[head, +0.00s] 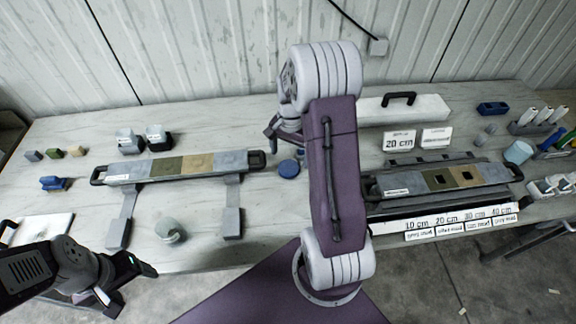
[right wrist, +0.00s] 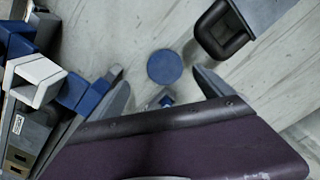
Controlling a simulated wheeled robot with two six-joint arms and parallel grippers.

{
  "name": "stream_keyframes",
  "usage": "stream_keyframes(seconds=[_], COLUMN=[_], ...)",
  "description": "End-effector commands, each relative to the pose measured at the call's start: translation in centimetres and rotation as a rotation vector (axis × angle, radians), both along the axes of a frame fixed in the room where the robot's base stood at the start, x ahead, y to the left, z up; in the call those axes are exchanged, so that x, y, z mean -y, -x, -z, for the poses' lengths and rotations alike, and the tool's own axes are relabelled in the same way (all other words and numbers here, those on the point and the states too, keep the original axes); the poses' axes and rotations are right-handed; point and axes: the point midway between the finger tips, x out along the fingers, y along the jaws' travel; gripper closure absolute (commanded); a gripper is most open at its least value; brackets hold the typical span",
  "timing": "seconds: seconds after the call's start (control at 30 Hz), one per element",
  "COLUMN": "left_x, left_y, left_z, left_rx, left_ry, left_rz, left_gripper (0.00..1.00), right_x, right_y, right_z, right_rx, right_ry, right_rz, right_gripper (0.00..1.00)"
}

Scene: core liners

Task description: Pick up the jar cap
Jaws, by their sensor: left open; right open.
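The jar cap, a round dark blue disc (head: 289,168), lies flat on the table right of the left core liner's end handle. It also shows in the right wrist view (right wrist: 164,67), between the lines of my right gripper's two fingers. My right gripper (head: 277,133) is open and empty, above the table near the cap; its arm hides part of the gripper in the head view. Whether the fingertips are at the cap's height I cannot tell. My left gripper (head: 132,291) is open and empty at the lower left. A clear glass jar (head: 170,230) stands on the table's front part.
A core liner with coloured sections (head: 200,163) lies on grey supports at left; its black handle (right wrist: 222,35) is near my right gripper. Another liner (head: 440,180) lies at right, with label cards (head: 462,223) in front. Small blocks and cups stand at the far left.

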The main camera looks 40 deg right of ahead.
Motion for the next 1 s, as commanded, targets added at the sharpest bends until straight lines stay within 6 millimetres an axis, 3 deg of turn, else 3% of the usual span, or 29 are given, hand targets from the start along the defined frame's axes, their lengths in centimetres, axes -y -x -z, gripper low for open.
stream_keyframes(seconds=[0.1, 0.27, 0.53, 0.8, 1.0], left_x=[0.0, 0.0, 0.0, 0.0, 0.0], left_y=[0.0, 0.0, 0.0, 0.0, 0.0], left_z=[0.0, -0.1, -0.4, -0.4, -0.4], left_rx=[0.0, 0.001, 0.001, 0.001, 0.001], left_ry=[0.0, 0.0, 0.0, 0.0, 0.0], left_rz=[0.0, 0.0, 0.0, 0.0, 0.0], left_gripper=[0.28, 0.28, 0.28, 0.28, 0.28], right_x=[0.0, 0.0, 0.2, 0.3, 0.3], right_y=[0.0, -0.1, -0.6, -0.7, -0.7], right_z=[1.4, 2.0, 6.4, 6.9, 6.8], right_rx=[-0.001, 0.0, -0.001, 0.001, 0.001], right_ry=[0.0, 0.0, 0.0, 0.0, 0.0], right_rz=[-0.002, -0.003, -0.003, -0.004, -0.004], right_gripper=[0.09, 0.09, 0.09, 0.09, 0.65])
